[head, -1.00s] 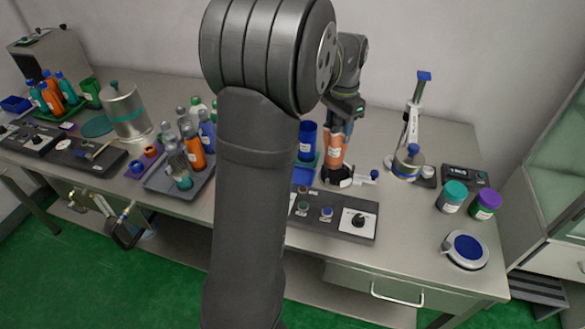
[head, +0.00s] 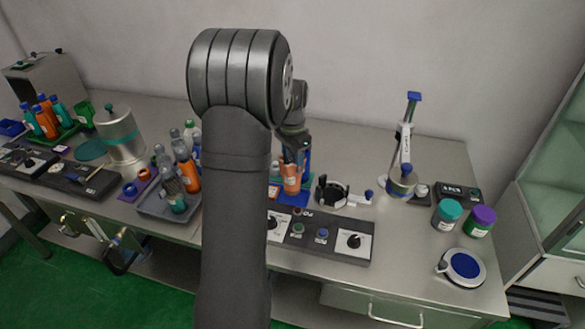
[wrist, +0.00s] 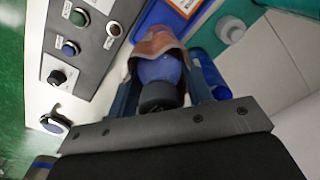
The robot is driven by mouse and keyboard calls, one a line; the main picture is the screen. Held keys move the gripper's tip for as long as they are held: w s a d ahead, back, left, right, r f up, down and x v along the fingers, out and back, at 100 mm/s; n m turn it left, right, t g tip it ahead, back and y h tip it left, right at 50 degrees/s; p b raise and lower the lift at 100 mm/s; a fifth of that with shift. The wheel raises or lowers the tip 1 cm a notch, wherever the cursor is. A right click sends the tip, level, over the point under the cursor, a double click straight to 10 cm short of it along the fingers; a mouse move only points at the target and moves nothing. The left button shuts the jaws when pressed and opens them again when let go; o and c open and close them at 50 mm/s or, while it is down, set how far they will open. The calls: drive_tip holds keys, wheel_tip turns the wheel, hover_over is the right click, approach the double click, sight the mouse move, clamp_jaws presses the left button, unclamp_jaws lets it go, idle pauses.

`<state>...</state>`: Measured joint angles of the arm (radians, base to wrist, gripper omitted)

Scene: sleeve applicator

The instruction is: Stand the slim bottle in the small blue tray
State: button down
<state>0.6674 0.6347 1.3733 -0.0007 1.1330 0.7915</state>
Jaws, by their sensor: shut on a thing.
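The slim bottle (head: 291,180) wears an orange sleeve with a white label. In the wrist view the bottle (wrist: 158,70) shows a blue body and a dark cap between the fingers. My gripper (head: 292,150) is shut on its upper part and holds it about upright. The small blue tray (head: 296,201) lies under and around the bottle's lower end; it also shows in the wrist view (wrist: 153,18). I cannot tell whether the bottle's base touches the tray. A blue cylinder (wrist: 212,78) stands close beside the bottle, partly hidden by my gripper in the head view.
The black ring fixture (head: 331,192) right of the tray is empty. A control panel (head: 335,243) lies in front. A grey tray (head: 155,208) with several bottles is on the left. A stand (head: 402,165) and two jars stand to the right.

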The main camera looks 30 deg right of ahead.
sight(293, 168)
drive_tip(key=shift+f, duration=1.9)
drive_tip(key=c, duration=0.7)
unclamp_jaws()
wheel_tip(293, 168, up, 12)
drive_tip(key=shift+r, duration=0.15)
wheel_tip(293, 168, down, 12)
drive_tip(key=shift+r, duration=1.75)
